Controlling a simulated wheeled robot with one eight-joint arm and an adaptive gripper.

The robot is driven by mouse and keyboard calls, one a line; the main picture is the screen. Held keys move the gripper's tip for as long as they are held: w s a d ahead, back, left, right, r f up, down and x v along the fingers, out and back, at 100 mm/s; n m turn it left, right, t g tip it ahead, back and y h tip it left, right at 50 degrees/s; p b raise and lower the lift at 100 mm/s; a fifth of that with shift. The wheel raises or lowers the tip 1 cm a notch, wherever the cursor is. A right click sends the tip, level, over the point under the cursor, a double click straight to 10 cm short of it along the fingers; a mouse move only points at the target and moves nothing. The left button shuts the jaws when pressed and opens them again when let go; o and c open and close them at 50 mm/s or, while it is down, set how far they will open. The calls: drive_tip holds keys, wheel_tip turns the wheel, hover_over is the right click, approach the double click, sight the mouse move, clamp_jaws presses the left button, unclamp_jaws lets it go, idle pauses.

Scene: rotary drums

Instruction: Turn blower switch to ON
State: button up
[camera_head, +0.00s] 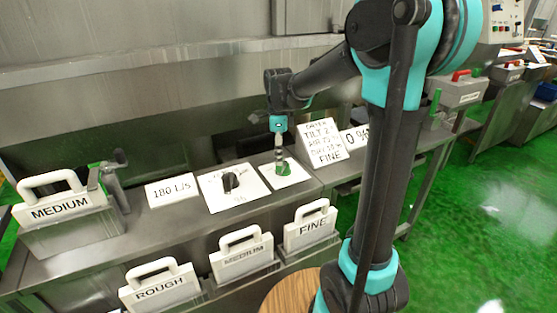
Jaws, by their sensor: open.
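A white plate (292,172) with a small green switch or knob (286,168) lies on the steel bench, right of the middle. It may be the blower switch, but no label on it is readable. My gripper (279,155) points down right over this plate, close to the green part. It is open. The fingers partly hide the green part, and I cannot tell whether they touch it. To the left, another white plate (250,198) carries a black rotary knob (231,182) with small markings too blurred to read. The switch's position cannot be read.
A "180 L/s" sign (172,191) and a text sign ending in "FINE" (322,143) stand on the bench. A handled "MEDIUM" box (60,212) is at left. "ROUGH" (159,288), "MEDIUM" (243,257) and "FINE" (312,226) handled pieces line the front edge.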

wheel_tip(320, 180, up, 9)
drive_tip(key=shift+r, duration=0.15)
idle(0.4)
